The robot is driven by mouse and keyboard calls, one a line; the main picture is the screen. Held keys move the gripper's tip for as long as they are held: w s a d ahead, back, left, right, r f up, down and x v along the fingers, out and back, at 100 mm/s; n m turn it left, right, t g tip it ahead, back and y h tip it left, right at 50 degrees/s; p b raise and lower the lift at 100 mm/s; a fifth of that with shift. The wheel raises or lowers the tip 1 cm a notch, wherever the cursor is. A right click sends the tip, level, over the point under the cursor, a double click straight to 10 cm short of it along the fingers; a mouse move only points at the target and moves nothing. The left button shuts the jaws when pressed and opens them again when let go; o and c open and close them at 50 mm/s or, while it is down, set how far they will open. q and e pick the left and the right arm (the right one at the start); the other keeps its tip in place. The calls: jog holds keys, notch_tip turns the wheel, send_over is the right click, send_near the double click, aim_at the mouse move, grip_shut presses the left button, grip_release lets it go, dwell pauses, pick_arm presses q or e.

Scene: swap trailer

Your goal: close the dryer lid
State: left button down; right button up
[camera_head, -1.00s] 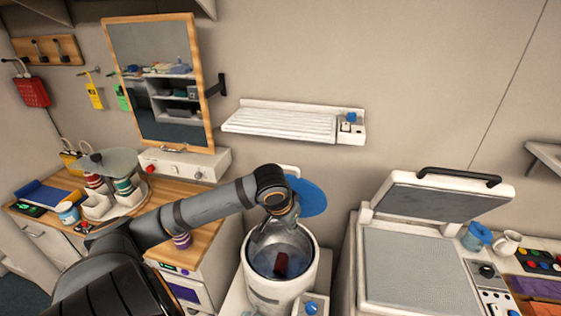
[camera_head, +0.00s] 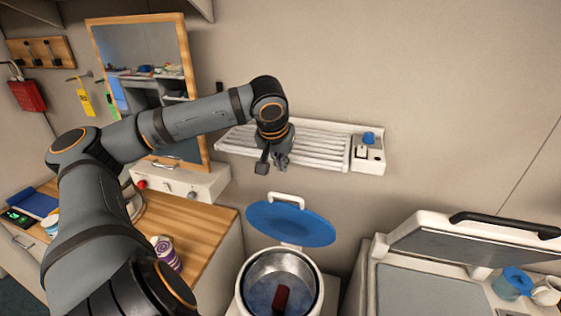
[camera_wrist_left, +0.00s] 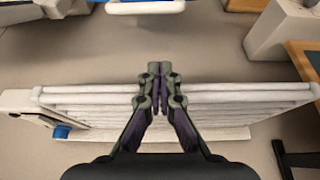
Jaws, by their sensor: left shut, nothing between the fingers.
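The dryer (camera_head: 243,300) is a white cylinder with a metal drum, at the bottom middle of the head view. Its blue lid (camera_head: 290,224) stands open, tilted up behind the drum, with a white handle (camera_head: 286,199) at its upper edge. A dark red item (camera_head: 281,299) lies in the drum. My left gripper (camera_head: 273,166) is shut and empty, above and behind the lid, in front of the wall rack. The wrist view shows its fingertips (camera_wrist_left: 160,68) together, and a strip of the white handle (camera_wrist_left: 145,6) at the top edge. My right gripper is not in view.
A white slatted rack (camera_head: 320,150) is on the wall close behind my left gripper. A white press (camera_head: 425,290) with a raised top stands on the right. A wooden counter (camera_head: 205,222) with a purple-striped cup (camera_head: 166,252) is on the left.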

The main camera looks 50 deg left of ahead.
aim_at(281, 202)
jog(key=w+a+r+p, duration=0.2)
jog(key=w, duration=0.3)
pick_arm(q)
notch_tip(281, 202, down, 7)
jog(key=b, duration=1)
jog(key=shift+s+d+f, duration=0.15)
jog(key=shift+f, duration=0.05)
jog(key=shift+s+d+r+b, duration=0.1)
jog(key=shift+s+r+b, duration=0.05)
jog(key=shift+b, duration=0.15)
jog(key=shift+s+r, duration=0.1)
jog(key=shift+r, duration=0.1)
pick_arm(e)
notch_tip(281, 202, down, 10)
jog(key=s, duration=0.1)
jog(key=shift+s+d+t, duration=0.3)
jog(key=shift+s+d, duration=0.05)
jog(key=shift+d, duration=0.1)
pick_arm(q)
jog(key=shift+f, duration=0.15)
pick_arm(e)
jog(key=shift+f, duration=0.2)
